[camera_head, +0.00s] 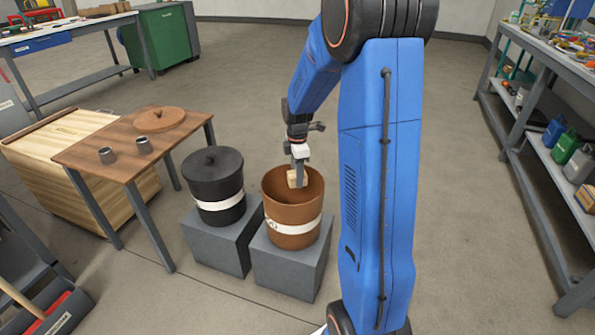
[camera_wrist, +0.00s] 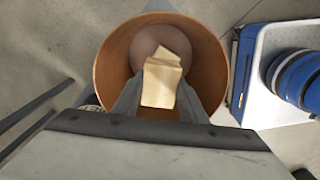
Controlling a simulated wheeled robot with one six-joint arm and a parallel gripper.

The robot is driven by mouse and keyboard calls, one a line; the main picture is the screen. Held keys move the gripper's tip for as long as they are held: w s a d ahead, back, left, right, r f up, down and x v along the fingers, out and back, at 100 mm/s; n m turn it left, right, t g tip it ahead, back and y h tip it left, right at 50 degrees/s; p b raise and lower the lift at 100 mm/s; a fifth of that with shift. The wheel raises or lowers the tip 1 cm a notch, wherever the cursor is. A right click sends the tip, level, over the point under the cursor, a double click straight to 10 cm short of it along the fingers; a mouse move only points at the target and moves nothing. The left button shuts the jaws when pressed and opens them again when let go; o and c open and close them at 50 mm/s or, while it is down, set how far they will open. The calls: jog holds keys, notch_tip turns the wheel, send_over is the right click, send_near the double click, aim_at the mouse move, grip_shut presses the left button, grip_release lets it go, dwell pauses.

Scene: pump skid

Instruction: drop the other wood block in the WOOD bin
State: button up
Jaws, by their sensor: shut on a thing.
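A pale wood block (camera_head: 297,178) is held between the fingers of my gripper (camera_head: 298,168), at the mouth of the open brown bin (camera_head: 291,213). The bin has a white label band, whose writing I cannot read from here. In the wrist view, the block (camera_wrist: 160,86) sits between my two fingers (camera_wrist: 160,98), with the round brown bin (camera_wrist: 112,62) around and below it. The block looks tilted. The bin's floor is partly hidden by the block, and I cannot tell whether anything else lies there.
A black lidded bin (camera_head: 217,191) stands just left of the brown one, each on a grey plinth. A wooden table (camera_head: 98,145) further left holds a round brown lid (camera_head: 159,119) and two small grey cups. A laden shelf bench (camera_head: 545,125) lines the right. Floor between is clear.

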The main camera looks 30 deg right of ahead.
jog(key=shift+f, duration=0.1)
jog(key=o, duration=1.1)
jog(key=shift+o, duration=0.2)
notch_tip(320, 180, up, 17)
jog(key=shift+r, duration=0.2)
